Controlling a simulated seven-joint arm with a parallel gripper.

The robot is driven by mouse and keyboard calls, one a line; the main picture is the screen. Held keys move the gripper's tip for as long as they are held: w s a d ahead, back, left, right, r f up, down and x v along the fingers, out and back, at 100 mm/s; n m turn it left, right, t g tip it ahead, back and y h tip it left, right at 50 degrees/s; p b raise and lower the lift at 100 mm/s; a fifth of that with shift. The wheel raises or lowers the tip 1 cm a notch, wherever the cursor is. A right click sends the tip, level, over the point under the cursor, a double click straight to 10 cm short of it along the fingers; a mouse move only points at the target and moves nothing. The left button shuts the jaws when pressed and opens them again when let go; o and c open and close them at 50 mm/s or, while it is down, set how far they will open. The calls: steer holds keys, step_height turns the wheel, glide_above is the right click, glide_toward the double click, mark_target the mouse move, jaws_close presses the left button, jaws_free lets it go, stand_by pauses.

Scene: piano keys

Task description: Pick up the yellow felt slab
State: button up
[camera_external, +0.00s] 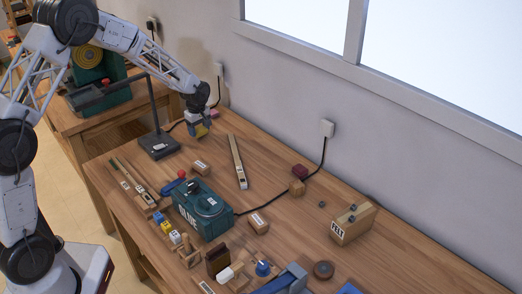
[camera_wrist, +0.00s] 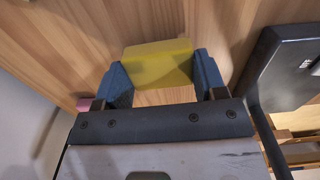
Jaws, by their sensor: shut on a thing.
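The yellow felt slab (camera_wrist: 157,62) is a flat yellow block, seen in the wrist view between the two blue fingers of my gripper (camera_wrist: 157,84). My gripper is shut on it, with a finger at each end of the slab. In the external view my gripper (camera_external: 201,130) is at the far end of the bench, and the yellow slab (camera_external: 202,131) shows at its tip. The slab appears to be above the wooden bench top; the exact gap is hard to tell.
A pink block (camera_external: 213,113) lies just behind my gripper. A dark stand with a post (camera_external: 159,145) is close on the left. A long wooden stick (camera_external: 237,161), a green glue box (camera_external: 203,208) and a felt box (camera_external: 353,222) stand on the bench (camera_external: 330,180). The wall is behind.

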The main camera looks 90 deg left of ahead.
steer(key=shift+s+d+r, duration=0.1)
steer(key=shift+d+r, duration=0.1)
steer(key=shift+r, duration=0.25)
steer(key=shift+s+d+r, duration=0.1)
steer(key=shift+d+r, duration=0.05)
steer(key=shift+r, duration=0.25)
steer(key=s+d, duration=0.2)
steer(key=d, duration=0.2)
steer(key=s+d+r, duration=0.1)
steer(key=s+d, duration=0.1)
steer(key=d, duration=0.1)
steer(key=s+d, duration=0.2)
steer(key=d, duration=0.2)
steer(key=shift+s+d+r, duration=0.2)
steer(key=shift+s+d, duration=0.15)
steer(key=shift+s+d+r, duration=0.1)
steer(key=shift+s+d, duration=0.35)
steer(key=shift+d, duration=0.25)
